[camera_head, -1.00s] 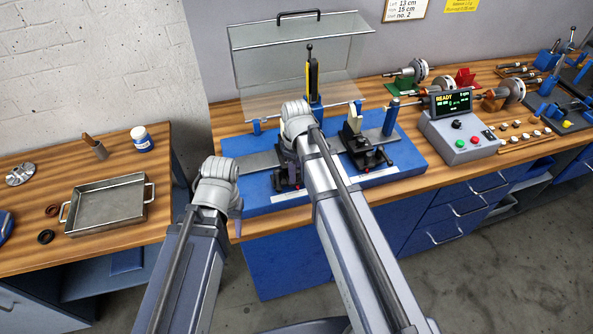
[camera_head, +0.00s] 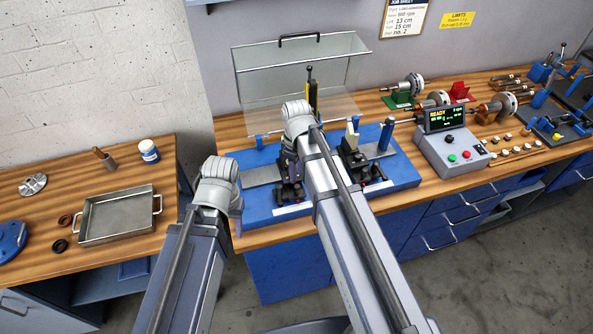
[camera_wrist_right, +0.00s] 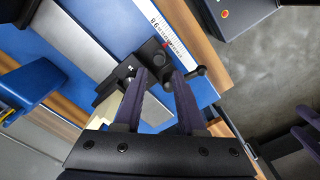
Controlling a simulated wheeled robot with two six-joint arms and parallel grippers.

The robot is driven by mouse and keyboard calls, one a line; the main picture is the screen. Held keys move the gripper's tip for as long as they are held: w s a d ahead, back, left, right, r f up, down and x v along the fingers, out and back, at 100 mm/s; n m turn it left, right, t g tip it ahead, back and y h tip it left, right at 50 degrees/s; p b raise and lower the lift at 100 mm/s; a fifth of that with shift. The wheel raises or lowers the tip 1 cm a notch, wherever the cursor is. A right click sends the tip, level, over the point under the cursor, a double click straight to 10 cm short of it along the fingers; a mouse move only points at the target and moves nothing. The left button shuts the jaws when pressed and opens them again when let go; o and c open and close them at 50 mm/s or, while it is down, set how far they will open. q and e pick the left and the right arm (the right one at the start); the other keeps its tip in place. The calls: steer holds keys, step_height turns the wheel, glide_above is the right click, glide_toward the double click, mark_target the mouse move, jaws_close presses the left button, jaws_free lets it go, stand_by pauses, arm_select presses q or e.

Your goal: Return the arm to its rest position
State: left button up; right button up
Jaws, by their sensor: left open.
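My left arm comes in from the left in the head view. Its gripper (camera_head: 238,226) points down beside the front left corner of the blue balancing base (camera_head: 258,207), mostly hidden behind the wrist. My right arm reaches over the base, its gripper (camera_head: 289,176) largely hidden behind its own wrist and link. In the right wrist view the right gripper (camera_wrist_right: 160,78) has its two dark fingers apart, with nothing visible held between them. A black support with a knob (camera_wrist_right: 151,52) lies beyond the fingertips, near the scale strip; I cannot tell whether they touch.
A clear guard (camera_head: 300,75) stands open behind the base. Right of it is the control box (camera_head: 452,150) reading READY, with rotors (camera_head: 410,86) behind. A metal tray (camera_head: 118,216) sits on the left bench. Open floor (camera_head: 500,270) shows front right.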

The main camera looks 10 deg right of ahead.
stand_by(0.5)
arm_select(q)
step_height(320, 180, down, 6)
steer(key=b, duration=0.6)
arm_select(e)
steer(key=s+a+f+m, duration=0.2)
steer(key=s+a+f, duration=0.1)
steer(key=s+a, duration=0.2)
steer(key=s+a+f+m+h, duration=0.1)
steer(key=s+a+f+m, duration=0.2)
steer(key=s, duration=0.6)
steer(key=shift+s+a+m, duration=0.25)
steer(key=shift+a+m, duration=0.05)
steer(key=shift+a, duration=0.6)
